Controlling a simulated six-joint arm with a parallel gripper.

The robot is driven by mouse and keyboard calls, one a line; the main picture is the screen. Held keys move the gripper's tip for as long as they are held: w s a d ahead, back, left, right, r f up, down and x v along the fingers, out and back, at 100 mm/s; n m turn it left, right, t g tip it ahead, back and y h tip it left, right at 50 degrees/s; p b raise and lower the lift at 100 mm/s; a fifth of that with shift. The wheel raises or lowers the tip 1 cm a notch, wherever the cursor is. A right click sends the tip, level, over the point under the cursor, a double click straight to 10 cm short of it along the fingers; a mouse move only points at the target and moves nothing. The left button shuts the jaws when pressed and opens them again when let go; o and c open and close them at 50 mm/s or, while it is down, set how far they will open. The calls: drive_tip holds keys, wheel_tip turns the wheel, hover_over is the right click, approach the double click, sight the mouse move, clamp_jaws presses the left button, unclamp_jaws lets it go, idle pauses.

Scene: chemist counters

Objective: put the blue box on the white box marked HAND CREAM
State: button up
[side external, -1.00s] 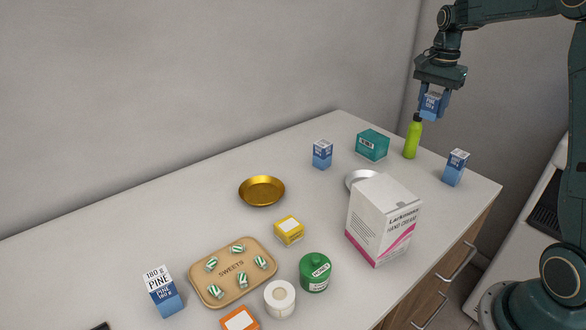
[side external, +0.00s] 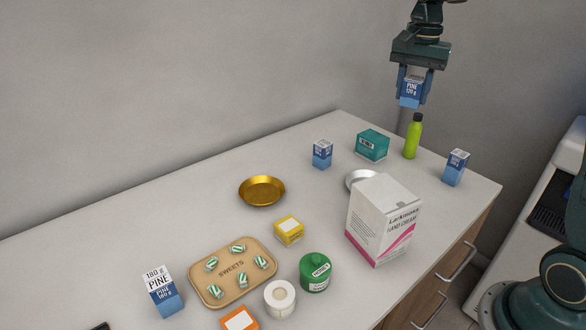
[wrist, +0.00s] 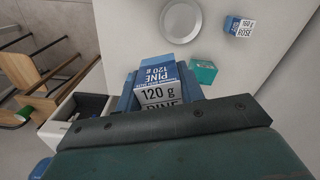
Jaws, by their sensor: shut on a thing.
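My gripper (side external: 412,98) is shut on a blue box (side external: 411,91) with a white label reading PINE 120 g. It holds this box in the air above the far right part of the counter. The held box also shows in the wrist view (wrist: 155,85) between the fingers. The white box marked HAND CREAM (side external: 383,222) stands upright at the front right of the counter, with a pink band. Its top looks bare. It is well below my gripper and nearer the camera, and I do not make it out in the wrist view.
A silver dish (side external: 356,180) is partly hidden behind the white box. A teal box (side external: 372,145), a green bottle (side external: 412,137) and other blue boxes (side external: 322,155) (side external: 455,167) stand nearby. A gold bowl (side external: 261,190), sweets tray (side external: 226,292), green jar (side external: 315,272) and larger PINE box (side external: 164,292) are further left.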

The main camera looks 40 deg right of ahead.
drive_tip(key=s+a+r+n, duration=0.2)
drive_tip(key=s+a+r, duration=0.2)
drive_tip(key=a, duration=0.4)
drive_tip(key=s+a+r+n, duration=0.3)
drive_tip(key=s+a+r, duration=0.1)
drive_tip(key=a, duration=0.4)
drive_tip(key=shift+s+a+r, duration=0.25)
drive_tip(key=shift+a+r, duration=0.15)
drive_tip(key=shift+r, duration=0.15)
drive_tip(key=shift+f, duration=0.1)
hover_over(387, 194)
wheel_tip(387, 194, down, 16)
drive_tip(key=shift+r, duration=0.2)
drive_tip(key=shift+f, duration=2.1)
drive_tip(key=shift+f, duration=0.1)
